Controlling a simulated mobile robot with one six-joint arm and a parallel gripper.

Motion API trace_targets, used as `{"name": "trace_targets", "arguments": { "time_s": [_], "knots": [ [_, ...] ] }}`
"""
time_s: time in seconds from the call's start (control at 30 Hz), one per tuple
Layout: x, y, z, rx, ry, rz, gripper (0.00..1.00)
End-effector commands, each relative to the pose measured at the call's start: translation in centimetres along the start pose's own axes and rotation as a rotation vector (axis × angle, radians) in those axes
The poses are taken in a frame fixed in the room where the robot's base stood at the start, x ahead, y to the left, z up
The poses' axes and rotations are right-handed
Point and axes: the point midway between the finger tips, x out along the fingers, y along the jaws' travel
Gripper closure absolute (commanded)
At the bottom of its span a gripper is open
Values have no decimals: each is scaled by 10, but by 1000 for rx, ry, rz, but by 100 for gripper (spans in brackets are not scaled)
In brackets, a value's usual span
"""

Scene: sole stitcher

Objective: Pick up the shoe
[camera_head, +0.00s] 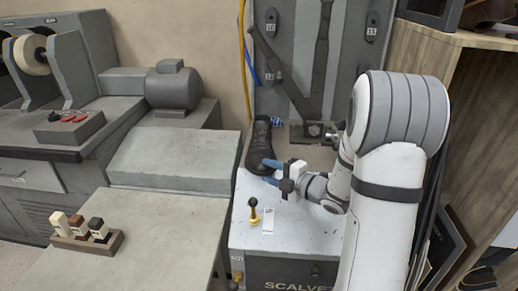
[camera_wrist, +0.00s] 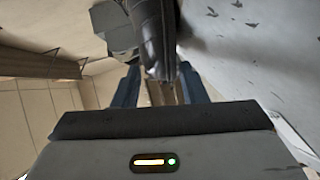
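A black shoe (camera_head: 259,147) stands at the back left of the grey machine top, one end towards the back wall. My gripper (camera_head: 269,171) is at the shoe's near end, its blue fingers reaching in from the right. In the wrist view my gripper (camera_wrist: 160,85) shows its two blue fingers spread apart. A dark, ridged shape that seems to be the shoe (camera_wrist: 157,40) lies beyond and partly between the fingertips. A gap shows on its left side. I cannot tell whether the right finger touches it.
The grey machine (camera_head: 285,232) carries a black-knobbed lever (camera_head: 254,210) in front of my gripper. A machine arm with a dark block (camera_head: 313,131) stands behind. A wooden shelf (camera_head: 480,110) is at the right.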

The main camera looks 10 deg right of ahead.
Motion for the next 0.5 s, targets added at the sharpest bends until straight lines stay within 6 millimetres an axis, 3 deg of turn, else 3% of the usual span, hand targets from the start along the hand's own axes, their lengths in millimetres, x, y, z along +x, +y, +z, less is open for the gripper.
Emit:
{"name": "trace_targets", "arguments": {
  "time_s": [0.23, 0.5],
  "knots": [
    [37, 0, 1, 0, 1, -2, 62],
    [42, 1, 1, 1, -2, -1, 62]
  ]
}}
